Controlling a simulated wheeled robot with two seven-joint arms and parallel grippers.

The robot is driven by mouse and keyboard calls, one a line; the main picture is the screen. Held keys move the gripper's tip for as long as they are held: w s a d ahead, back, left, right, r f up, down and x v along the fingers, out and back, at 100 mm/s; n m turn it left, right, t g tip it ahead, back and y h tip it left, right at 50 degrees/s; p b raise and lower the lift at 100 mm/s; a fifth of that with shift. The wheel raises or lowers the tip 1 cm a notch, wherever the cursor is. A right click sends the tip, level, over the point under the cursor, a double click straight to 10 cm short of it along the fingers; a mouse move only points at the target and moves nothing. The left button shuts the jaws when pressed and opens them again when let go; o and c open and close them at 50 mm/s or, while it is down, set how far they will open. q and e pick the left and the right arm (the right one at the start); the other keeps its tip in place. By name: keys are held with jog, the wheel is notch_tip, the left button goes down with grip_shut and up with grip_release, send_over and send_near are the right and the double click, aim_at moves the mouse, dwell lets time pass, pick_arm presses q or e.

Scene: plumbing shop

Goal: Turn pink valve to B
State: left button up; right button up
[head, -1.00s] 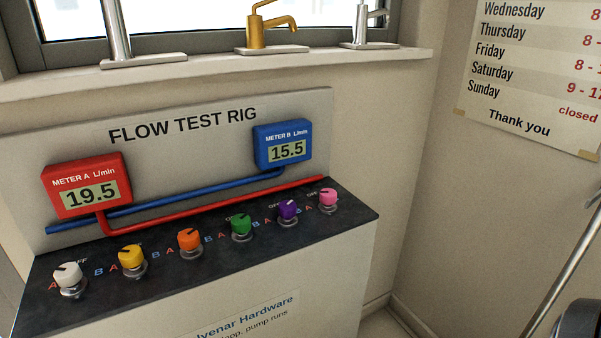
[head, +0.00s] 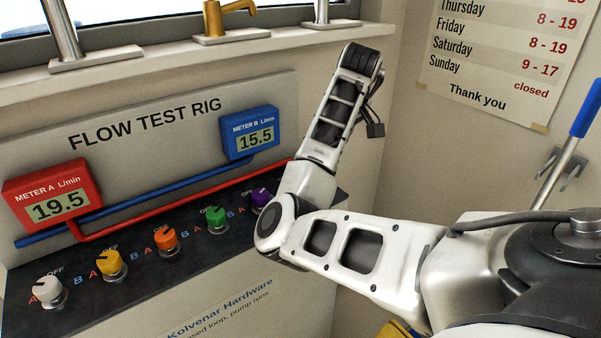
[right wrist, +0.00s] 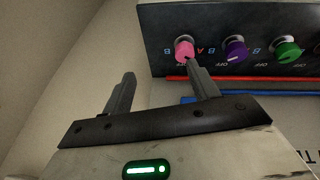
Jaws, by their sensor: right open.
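The pink valve (right wrist: 184,49) has a round pink knob on a metal base, at the end of the row of valves. In the right wrist view a dark mark shows on its lower right side; its exact setting is hard to read. In the head view it is hidden behind my right arm. My right gripper (right wrist: 163,88) is open and empty, its fingers apart from the knob, which shows beyond the right finger's tip. In the head view this gripper is not clear. My left gripper is not in view.
The purple valve (right wrist: 235,50) and green valve (right wrist: 287,49) neighbour it, with orange (head: 165,238), yellow (head: 111,262) and white (head: 48,288) valves further along. Meter A (head: 52,195) reads 19.5 and meter B (head: 250,132) reads 15.5. A window sill (head: 150,68) with taps lies above.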

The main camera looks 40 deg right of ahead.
jog(key=w+a+f, duration=0.1)
jog(key=w+f, duration=0.1)
jog(key=f, duration=0.1)
jog(key=w+a+f+n+y, duration=0.1)
jog(key=w+f, duration=0.2)
jog(key=f, duration=0.1)
jog(key=w+a+f+y, duration=0.1)
jog(key=w+f, duration=0.1)
jog(key=f, duration=0.2)
jog(key=shift+w+f+t, duration=0.2)
jog(key=shift+w+t, duration=0.05)
jog(key=shift+t, duration=0.05)
jog(key=c, duration=1)
